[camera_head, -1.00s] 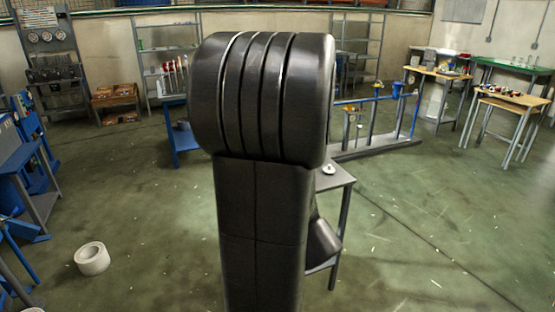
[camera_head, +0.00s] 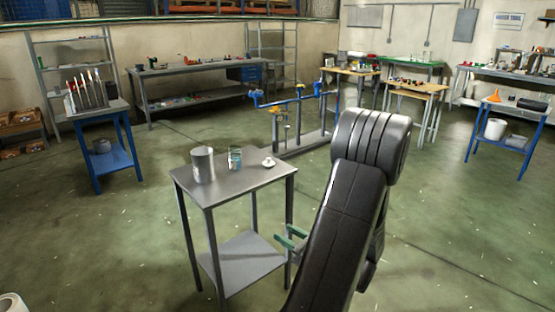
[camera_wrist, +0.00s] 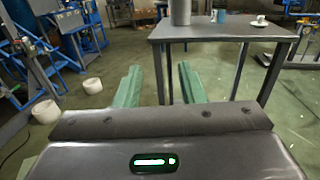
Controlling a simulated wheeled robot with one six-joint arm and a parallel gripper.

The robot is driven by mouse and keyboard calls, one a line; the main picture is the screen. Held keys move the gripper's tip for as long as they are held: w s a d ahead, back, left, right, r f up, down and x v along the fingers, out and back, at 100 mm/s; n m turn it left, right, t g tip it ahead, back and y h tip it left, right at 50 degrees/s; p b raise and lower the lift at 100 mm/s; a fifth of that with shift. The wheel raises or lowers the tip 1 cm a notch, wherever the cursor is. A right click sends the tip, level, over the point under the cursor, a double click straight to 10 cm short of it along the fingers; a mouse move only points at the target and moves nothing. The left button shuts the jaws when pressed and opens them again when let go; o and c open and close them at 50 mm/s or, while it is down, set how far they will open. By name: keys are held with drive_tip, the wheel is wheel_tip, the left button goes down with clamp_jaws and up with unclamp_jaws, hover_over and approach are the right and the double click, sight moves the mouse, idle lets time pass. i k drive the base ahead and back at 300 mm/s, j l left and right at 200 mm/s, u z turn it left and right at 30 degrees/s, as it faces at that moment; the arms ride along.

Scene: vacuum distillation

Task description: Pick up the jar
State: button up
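A small clear glass jar with a bluish tint (camera_head: 235,159) stands on top of a small grey metal table (camera_head: 262,178). A taller grey metal cylinder (camera_head: 203,165) stands to its left and a small white knobbed piece (camera_head: 269,163) to its right. In the wrist view the jar (camera_wrist: 221,16) looks small and bluish at the top. My gripper (camera_head: 290,238) has green fingers and is beside the table's right side, below the tabletop. The wrist view shows my gripper (camera_wrist: 159,70) open and empty, its fingers well apart and away from the jar.
The table has a lower shelf (camera_head: 243,262) and thin legs. A blue table (camera_head: 105,150) stands to the left and a blue pipe stand (camera_head: 300,125) behind. Open floor (camera_head: 440,210) lies to the right. White rolls (camera_wrist: 46,111) lie on the floor at left in the wrist view.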

sight(235, 155)
drive_tip(key=i+j+z, duration=0.4)
drive_tip(key=j, duration=0.25)
drive_tip(key=i+j+z, duration=0.25)
drive_tip(key=j, duration=0.15)
drive_tip(key=j+z, duration=0.2)
drive_tip(key=j, duration=0.2)
drive_tip(key=i+j+z, duration=0.2)
drive_tip(key=j, duration=0.25)
drive_tip(key=i+j, duration=0.1)
drive_tip(key=j, duration=0.35)
drive_tip(key=i+j, duration=0.1)
drive_tip(key=j, duration=0.35)
